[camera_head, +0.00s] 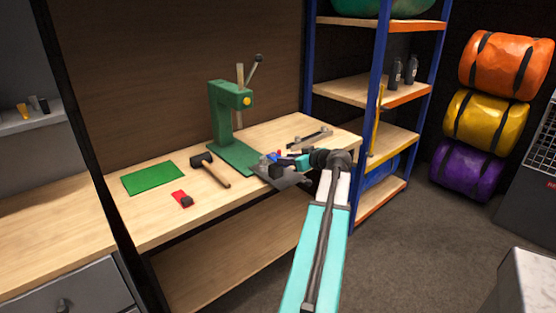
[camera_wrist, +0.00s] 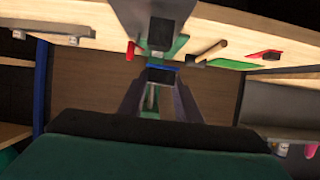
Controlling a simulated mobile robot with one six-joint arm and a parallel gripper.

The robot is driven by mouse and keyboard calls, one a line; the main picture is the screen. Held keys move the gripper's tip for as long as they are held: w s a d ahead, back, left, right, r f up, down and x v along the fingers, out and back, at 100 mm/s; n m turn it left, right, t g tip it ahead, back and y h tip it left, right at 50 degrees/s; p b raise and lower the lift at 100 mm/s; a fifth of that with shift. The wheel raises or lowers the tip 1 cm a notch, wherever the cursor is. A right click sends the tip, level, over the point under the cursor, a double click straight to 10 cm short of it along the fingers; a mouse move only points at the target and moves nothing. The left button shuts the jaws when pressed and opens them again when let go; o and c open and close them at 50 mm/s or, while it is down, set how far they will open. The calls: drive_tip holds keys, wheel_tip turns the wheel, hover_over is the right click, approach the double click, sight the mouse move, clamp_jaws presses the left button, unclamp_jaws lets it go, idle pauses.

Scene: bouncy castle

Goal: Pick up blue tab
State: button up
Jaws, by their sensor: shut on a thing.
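The blue tab (camera_wrist: 152,68), a small blue piece with a dark block at one end, is between my gripper's fingertips (camera_wrist: 161,76) in the wrist view. My gripper is shut on it. In the head view a small bit of blue (camera_head: 271,157) shows by my gripper (camera_head: 276,161), above a dark grey plate (camera_head: 283,177) at the bench's front edge. The fingers hide part of the tab. I cannot tell how far it is above the plate or bench.
A green press (camera_head: 226,120) stands behind on the wooden bench (camera_head: 160,222). A hammer (camera_head: 212,170), a green mat (camera_head: 153,178) and a red tab (camera_head: 181,199) lie to the left. A blue-framed shelf (camera_head: 370,90) stands at the right.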

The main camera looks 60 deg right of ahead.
drive_tip(key=s+a+b, duration=0.1)
drive_tip(key=s+a, duration=0.2)
drive_tip(key=s, duration=0.4)
drive_tip(key=shift+s+a+r, duration=0.25)
drive_tip(key=shift+s+r, duration=0.15)
drive_tip(key=shift+w, duration=0.15)
